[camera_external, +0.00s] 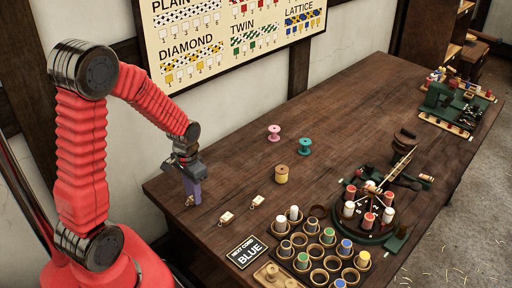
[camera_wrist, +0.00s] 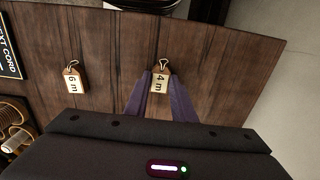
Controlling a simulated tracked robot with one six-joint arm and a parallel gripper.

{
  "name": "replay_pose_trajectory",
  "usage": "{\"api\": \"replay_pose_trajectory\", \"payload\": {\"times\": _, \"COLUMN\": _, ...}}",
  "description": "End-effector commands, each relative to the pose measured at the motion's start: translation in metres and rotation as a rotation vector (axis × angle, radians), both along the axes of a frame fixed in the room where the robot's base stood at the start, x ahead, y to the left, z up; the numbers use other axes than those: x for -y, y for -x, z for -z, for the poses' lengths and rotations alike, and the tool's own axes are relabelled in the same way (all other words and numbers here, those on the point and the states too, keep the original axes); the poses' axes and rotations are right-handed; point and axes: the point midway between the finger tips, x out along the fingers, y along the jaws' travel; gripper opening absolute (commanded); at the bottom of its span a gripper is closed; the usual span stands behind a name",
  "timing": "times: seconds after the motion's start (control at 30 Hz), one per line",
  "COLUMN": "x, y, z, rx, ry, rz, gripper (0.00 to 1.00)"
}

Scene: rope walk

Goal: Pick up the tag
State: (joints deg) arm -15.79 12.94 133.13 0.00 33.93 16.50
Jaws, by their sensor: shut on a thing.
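A small wooden tag (camera_wrist: 160,82) marked "4 m", with a metal clip at its end, is between my fingertips in the wrist view. My gripper (camera_external: 191,203), with purple fingers, points down near the left end of the table and is shut on this tag. In the outside view only a small part of the held tag shows at the fingertips. I cannot tell whether it still touches the table. A second tag (camera_wrist: 72,81), marked "6 m", lies apart to the left in the wrist view. Two loose tags, a nearer one (camera_external: 226,218) and a farther one (camera_external: 257,202), lie right of my gripper in the outside view.
A "NEXT CORD BLUE" sign (camera_external: 247,253) lies near a rack of bobbins (camera_external: 318,278). Pink (camera_external: 274,132), teal (camera_external: 305,147) and yellow (camera_external: 281,174) spools stand behind. A round braiding stand (camera_external: 347,226) is to the right. The wood between is clear.

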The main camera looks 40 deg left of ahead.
Motion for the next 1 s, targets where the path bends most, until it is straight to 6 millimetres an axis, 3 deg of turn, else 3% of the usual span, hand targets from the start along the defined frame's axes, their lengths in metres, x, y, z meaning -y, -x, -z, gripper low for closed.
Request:
{"api": "replay_pose_trajectory", "payload": {"times": 0.2, "x": 0.000, "y": 0.000, "z": 0.000, "rx": 0.000, "ry": 0.000, "rz": 0.000, "gripper": 0.02}}
{"api": "replay_pose_trajectory", "payload": {"times": 0.57, "x": 0.000, "y": 0.000, "z": -0.004, "rx": 0.001, "ry": 0.000, "rz": 0.000, "gripper": 0.02}}
{"api": "replay_pose_trajectory", "payload": {"times": 0.77, "x": 0.000, "y": -0.001, "z": -0.024, "rx": 0.003, "ry": -0.001, "rz": 0.000, "gripper": 0.02}}
{"api": "replay_pose_trajectory", "payload": {"times": 1.0, "x": 0.000, "y": -0.001, "z": -0.063, "rx": 0.005, "ry": -0.002, "rz": 0.000, "gripper": 0.02}}
